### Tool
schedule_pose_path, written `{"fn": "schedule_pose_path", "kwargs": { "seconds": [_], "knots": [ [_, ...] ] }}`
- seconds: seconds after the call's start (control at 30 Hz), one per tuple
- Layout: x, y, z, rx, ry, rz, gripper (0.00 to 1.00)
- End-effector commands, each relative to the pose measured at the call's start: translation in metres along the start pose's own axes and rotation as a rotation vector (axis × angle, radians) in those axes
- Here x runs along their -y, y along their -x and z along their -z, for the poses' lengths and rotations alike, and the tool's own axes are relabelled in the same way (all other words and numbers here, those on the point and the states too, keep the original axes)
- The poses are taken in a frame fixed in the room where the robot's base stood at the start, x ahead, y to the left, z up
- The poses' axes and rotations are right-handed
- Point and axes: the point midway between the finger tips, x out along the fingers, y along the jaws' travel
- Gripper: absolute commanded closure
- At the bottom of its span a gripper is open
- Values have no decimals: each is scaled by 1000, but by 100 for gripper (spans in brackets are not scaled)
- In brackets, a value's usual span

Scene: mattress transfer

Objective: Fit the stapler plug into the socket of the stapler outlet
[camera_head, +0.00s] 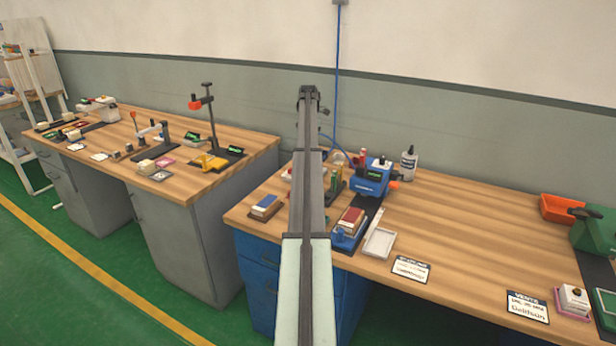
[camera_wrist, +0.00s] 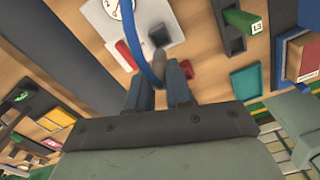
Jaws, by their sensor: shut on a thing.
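In the wrist view my gripper (camera_wrist: 160,92) has its two dark fingers close together at the picture's middle. A small grey plug-like piece (camera_wrist: 159,62) sits just beyond the fingertips, and the blue cable (camera_wrist: 150,35) curves down to the same place. The fingers are shut on what looks like the stapler plug, mostly hidden between them. A pale plate with a round dial (camera_wrist: 120,8) lies beyond it; I cannot tell whether it carries the outlet socket. In the head view the blue stapler (camera_head: 368,178) stands on the right bench, and my arm hides the gripper.
Red pieces (camera_wrist: 127,55) and a dark holder with a green bar (camera_wrist: 240,20) lie close around my fingers in the wrist view. The bench's right middle is clear.

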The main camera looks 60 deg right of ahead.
Motion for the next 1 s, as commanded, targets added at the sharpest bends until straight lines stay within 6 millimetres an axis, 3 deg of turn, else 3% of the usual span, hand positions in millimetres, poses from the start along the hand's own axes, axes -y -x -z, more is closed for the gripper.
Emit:
{"fn": "schedule_pose_path", "kwargs": {
  "seconds": [0.4,0.83,1.0],
  "knots": [
    [1,-55,1,-2,21,2,100],
    [1,-96,1,-1,21,1,100],
    [0,-99,0,0,21,0,100]
  ]
}}
